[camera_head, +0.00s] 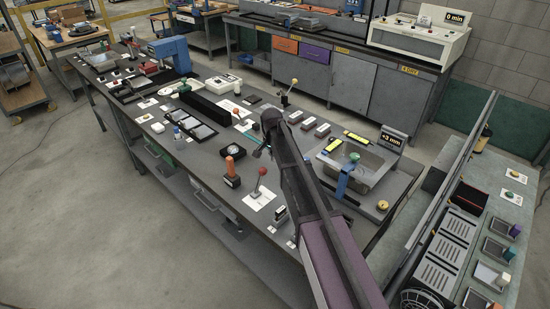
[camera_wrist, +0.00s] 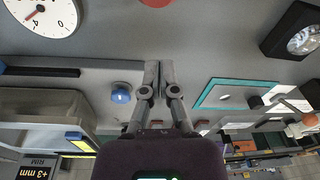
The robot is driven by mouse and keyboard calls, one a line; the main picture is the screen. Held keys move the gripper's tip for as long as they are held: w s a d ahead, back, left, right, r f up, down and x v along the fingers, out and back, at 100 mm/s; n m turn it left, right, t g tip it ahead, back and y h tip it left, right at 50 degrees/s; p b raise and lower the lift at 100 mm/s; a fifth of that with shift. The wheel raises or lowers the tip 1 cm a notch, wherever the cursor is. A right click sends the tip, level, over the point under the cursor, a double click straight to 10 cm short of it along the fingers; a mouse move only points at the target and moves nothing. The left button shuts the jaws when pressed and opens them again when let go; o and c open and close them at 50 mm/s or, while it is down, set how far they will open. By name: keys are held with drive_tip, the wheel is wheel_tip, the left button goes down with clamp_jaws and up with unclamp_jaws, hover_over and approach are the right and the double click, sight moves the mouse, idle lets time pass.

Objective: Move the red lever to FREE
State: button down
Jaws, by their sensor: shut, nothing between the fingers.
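A lever with a red ball knob (camera_head: 262,171) stands on a white plate (camera_head: 257,198) near the front edge of the bench in the head view. A smaller red piece (camera_head: 236,111) sits on a white card farther back. No FREE label is readable, so I cannot tell which is meant. My gripper (camera_wrist: 152,66) is shut and empty in the wrist view, its fingertips together over the grey bench top. A red round thing (camera_wrist: 155,2) is cut off at the top edge of the wrist view, apart from the fingertips. In the head view my arm partly hides the gripper.
An orange-handled device (camera_head: 231,170) stands left of the red-knobbed lever. The wrist view shows a blue knob (camera_wrist: 121,93), a teal-edged panel (camera_wrist: 210,97), a white dial (camera_wrist: 40,14) and a black gauge box (camera_wrist: 292,30) around the gripper.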

drive_tip(key=shift+w+f+b, duration=0.2)
drive_tip(key=shift+f+b, duration=1.2)
drive_tip(key=shift+f, duration=0.3)
drive_tip(key=s+a, duration=0.1)
drive_tip(key=s+a+r+p, duration=0.1)
drive_tip(key=s, duration=0.1)
drive_tip(key=shift+s+r, duration=0.15)
drive_tip(key=shift+r, duration=0.05)
drive_tip(key=shift+d+r, duration=0.1)
